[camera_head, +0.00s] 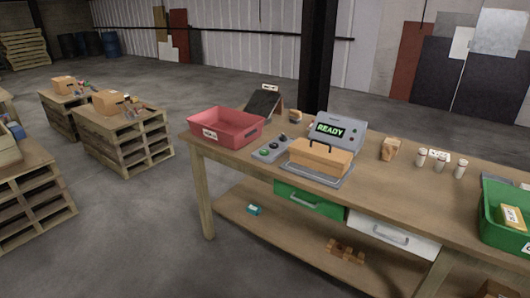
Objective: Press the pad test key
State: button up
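A grey detector unit (339,131) stands on the wooden workbench, and its display reads READY in green. In front of it, a tan box with a dark handle (320,157) rests on a flat grey plate (317,175). The key labels are too small to read, so I cannot tell which is the pad test key. My gripper is not in view.
A red bin (226,127) stands left of the control pad, with a dark tilted board (263,103) behind. A green bin (503,215) is at the bench's right end. Small jars (440,163) stand right of the detector. Open floor (120,230) lies left of the workbench (400,190).

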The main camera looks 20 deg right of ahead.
aim_at(264, 152)
jog(key=k, duration=0.65)
jog(key=u, duration=0.55)
jog(key=i, duration=0.6)
jog(key=u, duration=0.45)
jog(key=i, duration=1.5)
jog(key=z, duration=0.5)
